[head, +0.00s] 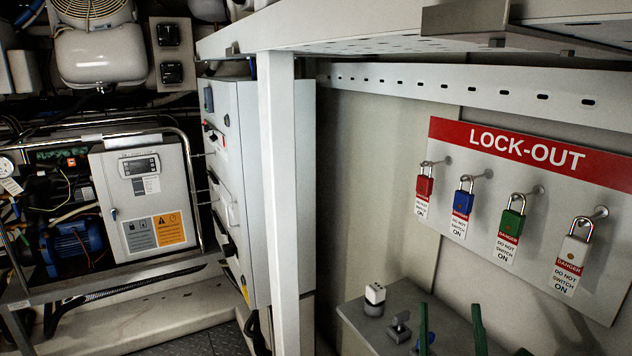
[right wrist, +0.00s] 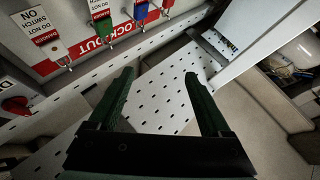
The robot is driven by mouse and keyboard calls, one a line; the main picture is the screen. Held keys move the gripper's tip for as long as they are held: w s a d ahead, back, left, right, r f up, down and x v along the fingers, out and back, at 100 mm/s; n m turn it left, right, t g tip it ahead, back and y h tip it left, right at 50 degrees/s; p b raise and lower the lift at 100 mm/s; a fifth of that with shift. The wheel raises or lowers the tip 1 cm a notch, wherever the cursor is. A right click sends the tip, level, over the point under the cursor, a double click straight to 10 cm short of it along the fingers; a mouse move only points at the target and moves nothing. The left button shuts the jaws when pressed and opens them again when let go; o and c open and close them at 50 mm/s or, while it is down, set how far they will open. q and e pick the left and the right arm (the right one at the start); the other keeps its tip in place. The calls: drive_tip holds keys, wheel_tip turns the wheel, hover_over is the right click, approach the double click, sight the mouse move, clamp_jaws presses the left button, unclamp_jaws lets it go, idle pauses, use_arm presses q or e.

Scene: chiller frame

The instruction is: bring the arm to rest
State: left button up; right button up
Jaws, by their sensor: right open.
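My right gripper (head: 451,312) shows at the bottom of the head view as two upright dark green fingers, spread apart with nothing between them. In the right wrist view its two fingers (right wrist: 158,80) also stand wide apart and empty, with a perforated pale panel beyond them. The rest of my right arm is out of the head view. My left gripper is in neither view.
The lock-out board (head: 560,230) with hanging padlocks is on the right wall. A grey bench (head: 355,318) with small switch-like parts lies by my right gripper. A white post (head: 280,200) stands mid-view; a control box (head: 145,205) is left.

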drive_tip(key=s+a+f+n+g+y, duration=0.1)
drive_tip(key=a+f+n+g+y, duration=0.1)
drive_tip(key=f+y, duration=0.3)
drive_tip(key=s+a+f+n+g+y, duration=0.1)
drive_tip(key=a+f+n+g+y, duration=0.15)
drive_tip(key=f, duration=0.45)
drive_tip(key=s+f+m+g, duration=0.1)
drive_tip(key=s+f+g, duration=0.4)
drive_tip(key=s+f, duration=0.3)
drive_tip(key=s+f+m+g, duration=0.1)
drive_tip(key=s+f+g, duration=0.4)
drive_tip(key=f, duration=1.2)
drive_tip(key=s, duration=0.4)
drive_tip(key=shift+h, duration=0.35)
drive_tip(key=shift+w+g, duration=0.1)
drive_tip(key=shift+g, duration=0.15)
